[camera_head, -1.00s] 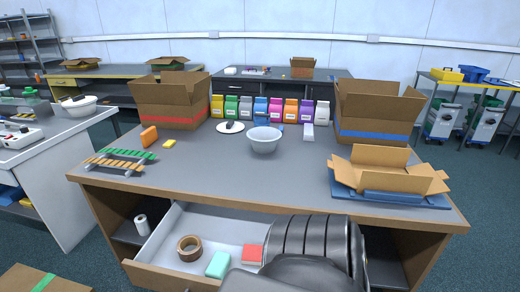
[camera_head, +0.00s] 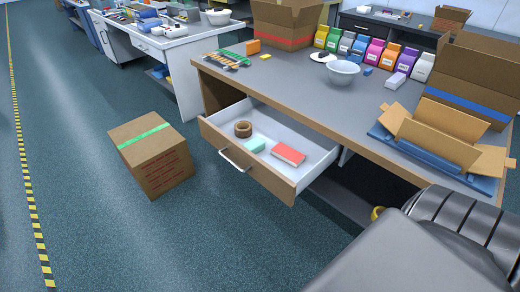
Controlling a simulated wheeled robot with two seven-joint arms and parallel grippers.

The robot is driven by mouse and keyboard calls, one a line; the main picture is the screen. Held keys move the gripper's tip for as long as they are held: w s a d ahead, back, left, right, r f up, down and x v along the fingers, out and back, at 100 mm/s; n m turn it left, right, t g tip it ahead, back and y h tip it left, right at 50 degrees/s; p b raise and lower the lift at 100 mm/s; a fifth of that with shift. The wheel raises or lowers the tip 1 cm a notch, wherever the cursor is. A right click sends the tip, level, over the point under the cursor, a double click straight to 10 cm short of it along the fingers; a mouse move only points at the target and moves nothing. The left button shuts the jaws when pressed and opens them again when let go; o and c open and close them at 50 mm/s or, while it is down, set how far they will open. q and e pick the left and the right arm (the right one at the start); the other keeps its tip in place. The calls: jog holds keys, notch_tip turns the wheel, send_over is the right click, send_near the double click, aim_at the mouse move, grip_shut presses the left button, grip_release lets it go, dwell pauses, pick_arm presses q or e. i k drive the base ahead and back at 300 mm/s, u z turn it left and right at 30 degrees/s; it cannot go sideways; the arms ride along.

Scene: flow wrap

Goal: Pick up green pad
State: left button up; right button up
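The green pad (camera_head: 255,146) is a small mint-green block lying in the open drawer (camera_head: 227,130). It lies between a brown tape roll (camera_head: 243,129) and a red pad (camera_head: 288,154). A large dark arm part of mine fills the lower right corner. Neither of my grippers shows, so I cannot tell what they hold.
A closed cardboard box (camera_head: 163,170) with green tape stands on the floor left of the drawer. The grey desk (camera_head: 290,84) carries a white bowl (camera_head: 342,73), several coloured packets and open cartons. The floor in front of the drawer is clear.

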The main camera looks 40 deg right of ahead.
aim_at(256, 145)
jog(key=z, duration=1.8)
jog(key=i, duration=0.45)
